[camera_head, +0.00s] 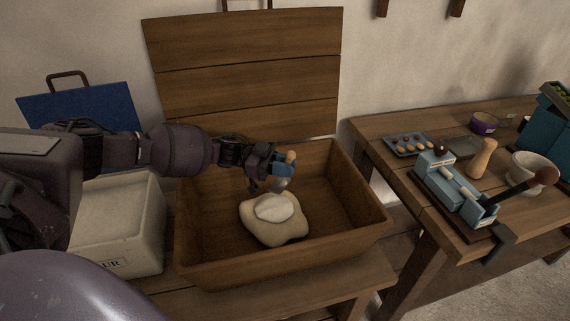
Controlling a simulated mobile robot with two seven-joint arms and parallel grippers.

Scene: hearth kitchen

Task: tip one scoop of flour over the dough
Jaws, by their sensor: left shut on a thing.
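The dough (287,232) lies as a pale flattened lump on the floor of a wooden trough (213,270). A white mound of flour (274,207) sits on top of it. My left gripper (274,168) is shut on a scoop with a wooden knob-ended handle (291,156). The scoop's grey bowl (279,184) hangs tilted just above the flour mound, and its inside is hidden. A pale flour bin (115,225), its label partly showing "UR", stands left of the trough, partly behind my left arm. My right gripper is out of view.
A raised plank lid (245,75) stands behind the trough, and a blue lid (85,112) stands behind the bin. The right table holds a tray of eggs (408,146), a purple bowl (485,124), a blue machine (455,185), a wooden pestle (481,158) and a white mortar (530,172).

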